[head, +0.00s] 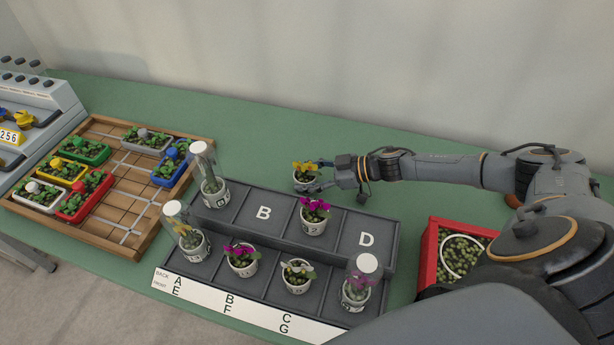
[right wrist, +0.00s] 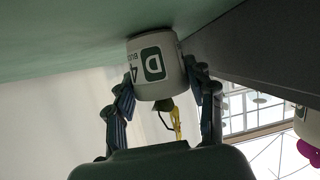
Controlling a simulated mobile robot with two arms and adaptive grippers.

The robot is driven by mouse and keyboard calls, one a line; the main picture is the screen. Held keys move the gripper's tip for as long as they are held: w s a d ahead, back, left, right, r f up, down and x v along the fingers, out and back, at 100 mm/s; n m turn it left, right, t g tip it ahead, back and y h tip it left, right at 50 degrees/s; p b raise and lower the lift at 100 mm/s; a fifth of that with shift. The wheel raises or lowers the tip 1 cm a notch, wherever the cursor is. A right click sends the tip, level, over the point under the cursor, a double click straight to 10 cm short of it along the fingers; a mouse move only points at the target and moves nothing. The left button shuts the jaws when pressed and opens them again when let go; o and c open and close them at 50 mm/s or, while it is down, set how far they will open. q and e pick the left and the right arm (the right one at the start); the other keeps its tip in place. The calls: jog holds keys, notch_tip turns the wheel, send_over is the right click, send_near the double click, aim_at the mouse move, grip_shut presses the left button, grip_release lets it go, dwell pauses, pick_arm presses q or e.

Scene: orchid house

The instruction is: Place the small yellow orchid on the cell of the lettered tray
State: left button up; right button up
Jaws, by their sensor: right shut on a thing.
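A small yellow orchid in a white pot (head: 306,174) is behind the lettered tray (head: 265,274), just past its back edge near the middle. My right gripper (head: 322,178) is shut on the pot from the right. In the right wrist view the pot (right wrist: 157,66) sits between the fingers (right wrist: 163,90), its label reading D and 4. It is close to the green table; I cannot tell whether it touches. In the tray's raised back row, cells B (head: 263,213) and D (head: 366,239) are bare; A and C hold pots. The front row holds several pots. My left gripper is out of view.
Tall clear-topped pots stand at the tray's left (head: 212,180) and front right (head: 358,282). A red box (head: 431,264) sits at the tray's right, near my right arm. A wooden rack (head: 124,222) with planters is at left. Green table (head: 270,133) is clear behind the tray.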

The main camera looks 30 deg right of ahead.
jog(key=shift+f, duration=0.1)
jog(key=o, duration=1.4)
